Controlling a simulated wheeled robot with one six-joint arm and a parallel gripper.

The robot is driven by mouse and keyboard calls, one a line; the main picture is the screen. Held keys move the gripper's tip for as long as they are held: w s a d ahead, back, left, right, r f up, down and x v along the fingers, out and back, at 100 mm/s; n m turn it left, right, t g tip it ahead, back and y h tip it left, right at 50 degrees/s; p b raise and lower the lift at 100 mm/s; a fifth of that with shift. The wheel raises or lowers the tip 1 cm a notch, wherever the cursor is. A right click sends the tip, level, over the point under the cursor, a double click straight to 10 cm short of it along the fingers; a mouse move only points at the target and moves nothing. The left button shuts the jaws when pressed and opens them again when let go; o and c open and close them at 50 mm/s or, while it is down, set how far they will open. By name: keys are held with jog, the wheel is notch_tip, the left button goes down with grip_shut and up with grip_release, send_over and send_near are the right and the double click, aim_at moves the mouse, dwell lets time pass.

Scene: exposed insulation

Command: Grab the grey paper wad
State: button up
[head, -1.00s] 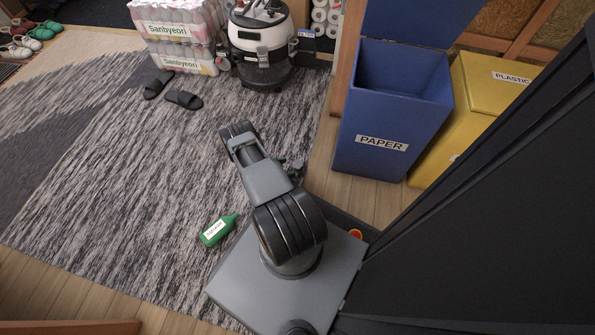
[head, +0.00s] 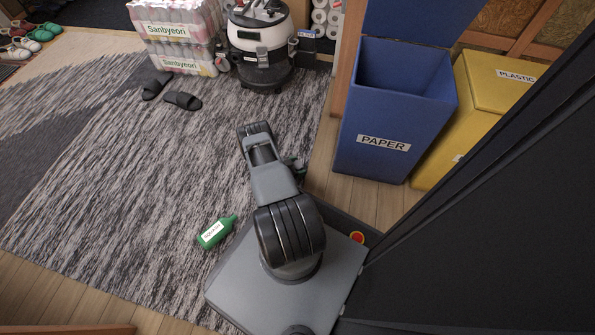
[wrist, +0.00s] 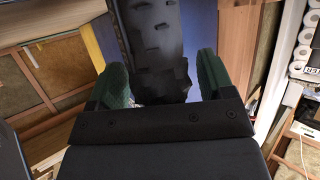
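My gripper shows in the wrist view (wrist: 163,90) with its two green finger pads well apart. A dark grey, crumpled, faceted thing (wrist: 155,45) fills most of the space between them and looks like the grey paper wad. It seems to be held between the pads, though the exact contact is hard to see. In the head view my arm stretches away over the rug. My gripper (head: 292,163) is mostly hidden behind my forearm there, with only a bit of green showing. I see no grey wad on the floor in the head view.
An open blue bin marked PAPER (head: 383,150) stands right of my arm, beside a yellow bin marked PLASTIC (head: 485,90). A green bottle (head: 216,232) lies on the rug (head: 120,170) near my base. Black slippers (head: 182,101), a vacuum cleaner (head: 262,55) and bottle packs (head: 175,35) are farther back.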

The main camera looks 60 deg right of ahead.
jog(key=c, duration=0.9)
